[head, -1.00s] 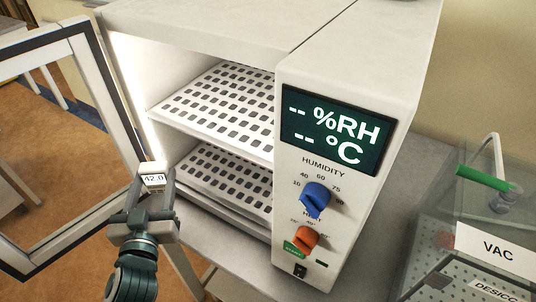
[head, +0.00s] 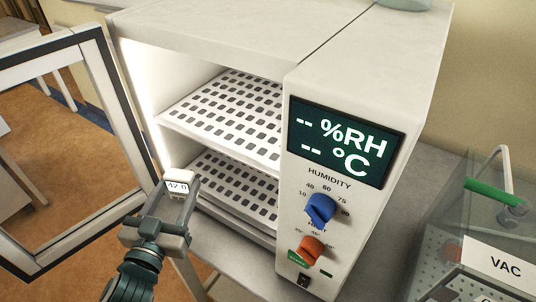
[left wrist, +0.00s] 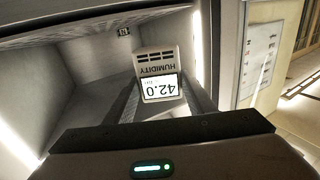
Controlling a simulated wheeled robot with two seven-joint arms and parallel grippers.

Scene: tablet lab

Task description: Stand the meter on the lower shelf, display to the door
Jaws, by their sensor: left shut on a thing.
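The meter (head: 178,186) is a small white block with a display reading 42.0. My left gripper (head: 180,194) is shut on it at the chamber's open front, by the left side of the lower shelf (head: 235,182). The lower shelf is a white perforated plate, bare where visible. The open glass door (head: 128,125) stands at the left. My right gripper is out of view.
The upper perforated shelf (head: 222,112) is bare where visible, above the lower one. The control panel (head: 325,220) with blue and orange knobs borders the opening on the right. A clear VAC box (head: 440,250) stands further right.

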